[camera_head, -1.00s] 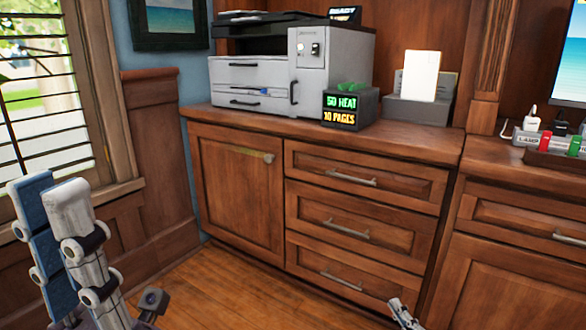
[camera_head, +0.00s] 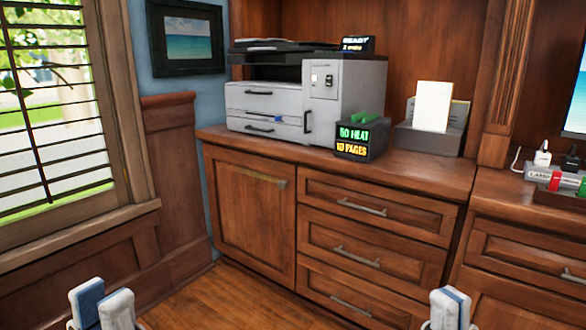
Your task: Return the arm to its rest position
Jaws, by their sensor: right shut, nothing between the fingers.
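My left gripper (camera_head: 102,305) stands at the bottom left edge in the head view. Its two white fingers with blue pads show a small gap at the tips, and nothing is seen between them. My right gripper (camera_head: 450,306) stands at the bottom edge, right of the middle. Its fingers are together and hold nothing. Both grippers point up in the picture. The arms behind them are out of view below the frame. Neither gripper appears to touch any furniture.
A wooden cabinet (camera_head: 247,215) with a door and drawers stands ahead, its drawers shut. On it are a printer (camera_head: 345,100), a small display box (camera_head: 361,138) and a paper holder (camera_head: 425,139). A window (camera_head: 55,110) is on the left. Bare wood floor (camera_head: 215,300) lies between the grippers.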

